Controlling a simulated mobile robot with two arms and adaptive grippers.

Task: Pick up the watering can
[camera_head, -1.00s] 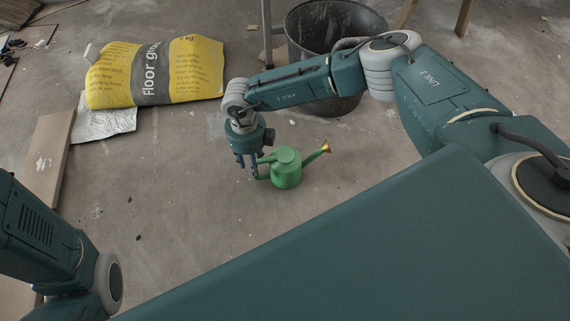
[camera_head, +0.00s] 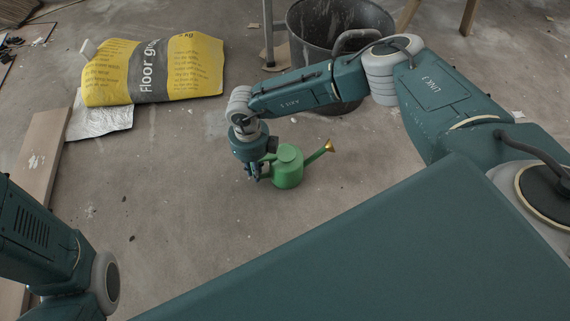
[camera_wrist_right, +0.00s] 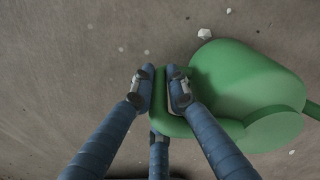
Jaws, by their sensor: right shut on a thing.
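The green watering can (camera_head: 288,168) stands on the concrete floor in the middle of the head view, its brass-coloured rose (camera_head: 329,147) pointing right and up. My right gripper (camera_head: 256,174) is at the can's left side, where the handle is. In the right wrist view the blue fingers of this gripper (camera_wrist_right: 162,98) are shut on the green handle (camera_wrist_right: 160,90), one finger on each side, with the can's body (camera_wrist_right: 240,80) to the right. The can looks upright and on the floor. Of my left arm only a link shows at the lower left; its gripper is out of view.
A black bucket (camera_head: 300,50) stands behind my right arm. A yellow and grey floor grout bag (camera_head: 150,72) lies at the upper left, on a silver sheet (camera_head: 100,118). A wooden board (camera_head: 38,160) lies at the left. The floor around the can is clear.

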